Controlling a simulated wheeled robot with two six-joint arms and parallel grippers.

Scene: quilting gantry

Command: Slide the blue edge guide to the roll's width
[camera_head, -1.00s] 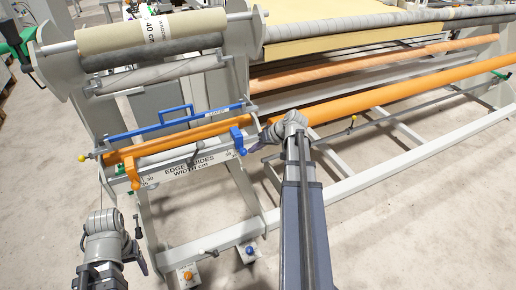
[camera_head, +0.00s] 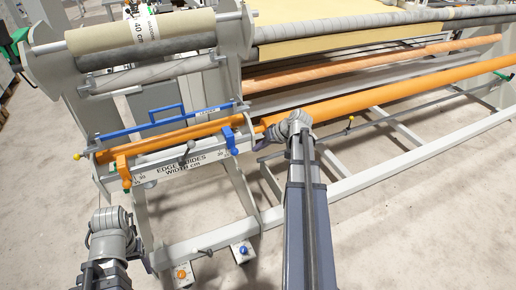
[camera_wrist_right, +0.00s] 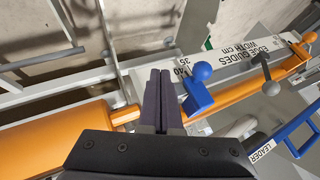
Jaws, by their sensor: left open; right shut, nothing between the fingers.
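The blue edge guide (camera_head: 230,141) sits near the right end of the short scale rail. In the right wrist view the blue guide (camera_wrist_right: 197,95), with its round blue knob, is close to the 40 mark. The roll (camera_head: 140,33), labelled 40 cm, lies on the stand above. My right gripper (camera_head: 263,143) is just right of the guide, apart from it. In the wrist view its fingers (camera_wrist_right: 160,75) are shut and empty, beside the guide. My left gripper (camera_head: 112,243) is open, low at the left, away from the rail; its fingers are partly hidden.
The orange edge guide (camera_head: 123,170) sits at the rail's left end. A grey-knobbed lever (camera_wrist_right: 267,80) stands between the guides. The blue leader bar (camera_head: 166,123) runs above the rail. A long orange roller (camera_head: 400,90) extends right. Two pedals are on the floor below.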

